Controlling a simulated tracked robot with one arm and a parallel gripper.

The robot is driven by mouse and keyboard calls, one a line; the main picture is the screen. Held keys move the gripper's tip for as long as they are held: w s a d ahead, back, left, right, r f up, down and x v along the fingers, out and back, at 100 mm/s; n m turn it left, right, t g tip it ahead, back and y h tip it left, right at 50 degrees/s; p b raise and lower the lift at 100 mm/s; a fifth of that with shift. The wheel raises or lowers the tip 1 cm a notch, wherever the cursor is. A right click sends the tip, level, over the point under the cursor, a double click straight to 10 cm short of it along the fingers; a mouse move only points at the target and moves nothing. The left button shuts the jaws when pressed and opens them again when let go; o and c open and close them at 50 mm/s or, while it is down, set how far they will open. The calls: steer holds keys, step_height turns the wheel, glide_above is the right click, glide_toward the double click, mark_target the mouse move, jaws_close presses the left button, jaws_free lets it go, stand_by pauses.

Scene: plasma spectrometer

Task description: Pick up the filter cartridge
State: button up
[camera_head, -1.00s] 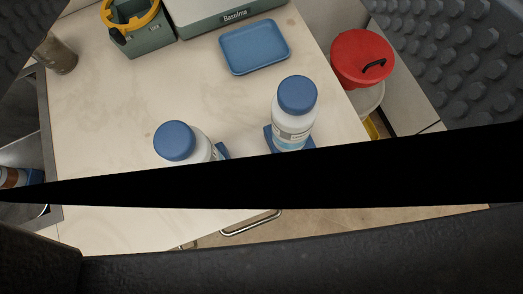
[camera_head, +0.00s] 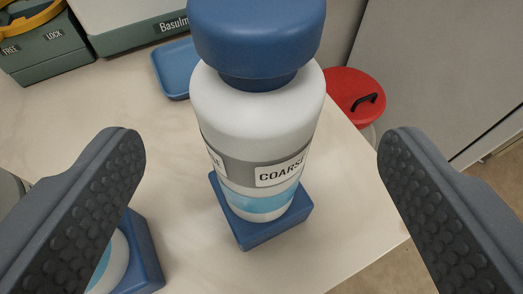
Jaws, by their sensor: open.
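A white filter cartridge (camera_head: 262,120) with a blue cap, a grey band and a label reading "COARSE" stands upright in a square blue holder (camera_head: 262,232) on the table. My gripper (camera_head: 262,160) is open, with one dark ridged finger on the left and one on the right. The cartridge shows between the fingers, apart from both. A second white cartridge (camera_head: 108,268) in another blue holder (camera_head: 146,262) is at the lower left, mostly hidden behind the left finger.
A blue tray (camera_head: 172,72) lies behind the cartridge. A green box with a yellow ring (camera_head: 45,55) and "FREE" and "LOCK" labels stands at the back left, beside a pale machine (camera_head: 125,22). A red-lidded bin (camera_head: 352,92) stands beyond the table's right edge.

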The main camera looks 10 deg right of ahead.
steer(key=shift+x, duration=1.15)
steer(key=shift+b+x, duration=0.5)
steer(key=shift+x, duration=2.35)
steer(key=shift+s+a+f, duration=0.1)
steer(key=shift+f, duration=0.05)
